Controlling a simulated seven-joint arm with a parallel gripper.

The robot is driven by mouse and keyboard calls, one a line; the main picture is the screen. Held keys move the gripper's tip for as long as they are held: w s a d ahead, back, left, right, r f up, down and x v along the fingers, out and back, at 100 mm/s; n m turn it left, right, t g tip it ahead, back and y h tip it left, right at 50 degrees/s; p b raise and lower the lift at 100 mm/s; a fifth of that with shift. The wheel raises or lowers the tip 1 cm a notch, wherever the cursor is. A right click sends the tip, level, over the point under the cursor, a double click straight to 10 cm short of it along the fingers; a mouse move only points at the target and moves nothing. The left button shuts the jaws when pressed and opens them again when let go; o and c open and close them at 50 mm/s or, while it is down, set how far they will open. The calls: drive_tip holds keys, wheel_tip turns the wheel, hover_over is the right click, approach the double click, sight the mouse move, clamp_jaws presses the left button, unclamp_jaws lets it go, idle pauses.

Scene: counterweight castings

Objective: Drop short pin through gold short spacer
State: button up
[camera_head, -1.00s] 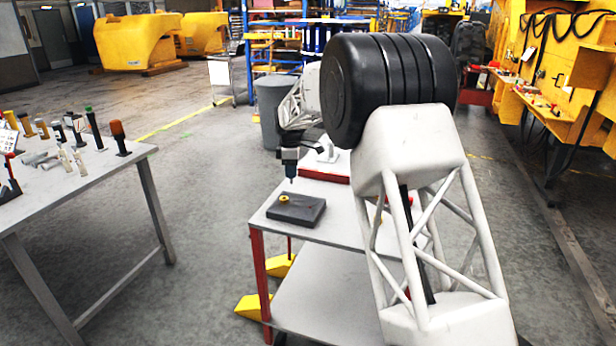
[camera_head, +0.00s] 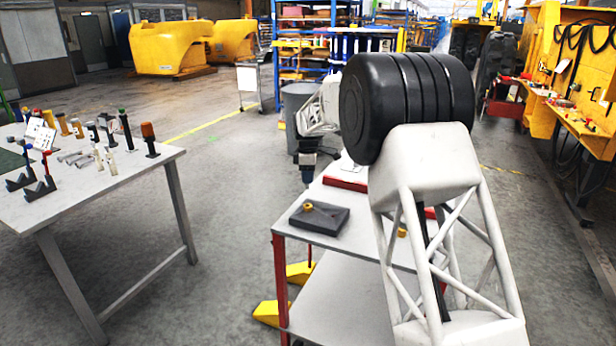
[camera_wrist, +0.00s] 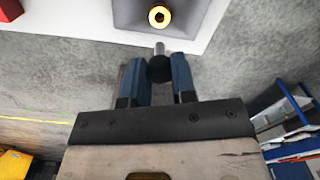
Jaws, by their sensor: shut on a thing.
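The gold short spacer (camera_head: 308,207) sits on a dark grey block (camera_head: 330,222) near the left edge of a cart top. In the wrist view the spacer (camera_wrist: 159,16) shows at the top as a gold ring with a dark hole. My gripper (camera_wrist: 159,66) is shut on the short pin (camera_wrist: 160,50), which has a black round head and a silver shaft. The shaft points toward the spacer in that view, with floor seen behind the pin. The pin is apart from the spacer. In the head view my gripper (camera_head: 307,172) is beyond the block, where the pin is too small to tell.
A red tray (camera_head: 346,184) lies further back on the cart (camera_head: 290,232). Another small gold piece (camera_head: 402,232) is partly beside my arm. A table (camera_head: 100,190) at left holds several pins and tools. Open floor lies between table and cart.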

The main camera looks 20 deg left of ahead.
drive_tip(key=shift+f, duration=2.85)
drive_tip(key=shift+f, duration=2)
drive_tip(key=o, duration=1)
drive_tip(key=shift+r, duration=0.1)
drive_tip(key=shift+r, duration=3.8)
